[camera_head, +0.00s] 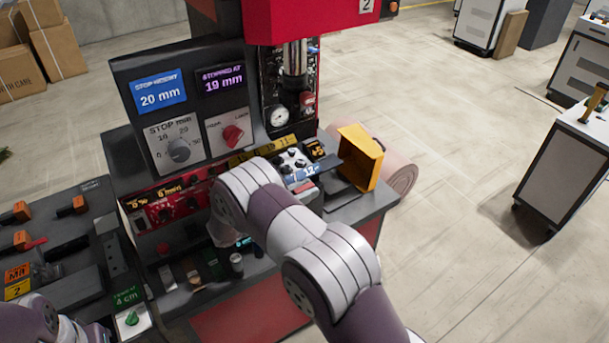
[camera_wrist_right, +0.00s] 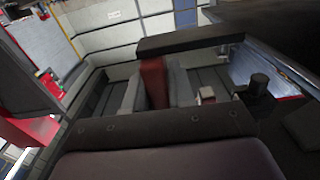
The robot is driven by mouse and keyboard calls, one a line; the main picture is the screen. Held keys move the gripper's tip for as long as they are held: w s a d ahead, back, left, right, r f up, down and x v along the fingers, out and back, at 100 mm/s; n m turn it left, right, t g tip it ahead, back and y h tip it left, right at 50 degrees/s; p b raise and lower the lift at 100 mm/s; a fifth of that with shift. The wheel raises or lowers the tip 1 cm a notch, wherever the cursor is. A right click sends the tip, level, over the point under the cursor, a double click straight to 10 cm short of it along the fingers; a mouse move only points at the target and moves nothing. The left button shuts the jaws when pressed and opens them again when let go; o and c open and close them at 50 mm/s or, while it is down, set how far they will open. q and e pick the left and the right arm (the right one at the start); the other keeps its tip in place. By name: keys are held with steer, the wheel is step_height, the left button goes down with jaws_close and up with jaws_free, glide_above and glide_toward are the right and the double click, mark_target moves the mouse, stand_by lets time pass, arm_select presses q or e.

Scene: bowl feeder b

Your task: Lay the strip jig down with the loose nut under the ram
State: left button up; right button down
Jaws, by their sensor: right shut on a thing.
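My right gripper (camera_wrist_right: 155,90) is shut on a red upright piece (camera_wrist_right: 153,76), gripped between its two grey fingers in the right wrist view. A dark bar (camera_wrist_right: 190,40) lies across the top of this piece; together they look like the strip jig. The ram (camera_head: 294,58) is a bright steel column below the red press head (camera_head: 312,20) in the head view. My right arm hides most of its gripper and the held thing there. I cannot make out the loose nut for sure. My left gripper does not show clearly; only part of that arm is at the bottom left.
A yellow open bin (camera_head: 361,158) stands at the bench's right edge. The panel with the stop dial (camera_head: 178,150) rises left of the ram. Small parts and a cylinder (camera_head: 237,264) stand on the front bench. A side bench with orange-handled items (camera_head: 72,206) is at left.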

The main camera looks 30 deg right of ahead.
steer(key=d, duration=0.1)
steer(key=w+d+f, duration=0.1)
steer(key=shift+w+d+f, duration=0.15)
steer(key=shift+w+d, duration=0.1)
steer(key=shift+d, duration=0.05)
steer(key=shift+s+a+f+b, duration=0.15)
steer(key=shift+s+a+b, duration=0.25)
steer(key=shift+a+b, duration=0.25)
steer(key=shift+a+f, duration=0.15)
steer(key=shift+f, duration=0.05)
steer(key=shift+d+f+b, duration=0.2)
steer(key=shift+f+b, duration=0.1)
steer(key=shift+w+f, duration=0.1)
steer(key=c, duration=0.9)
jaws_free()
steer(key=shift+d, duration=0.2)
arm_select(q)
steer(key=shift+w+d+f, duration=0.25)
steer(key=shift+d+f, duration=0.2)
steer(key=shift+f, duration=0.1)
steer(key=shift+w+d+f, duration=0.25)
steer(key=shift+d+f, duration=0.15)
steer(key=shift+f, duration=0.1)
arm_select(e)
steer(key=shift+a, duration=0.1)
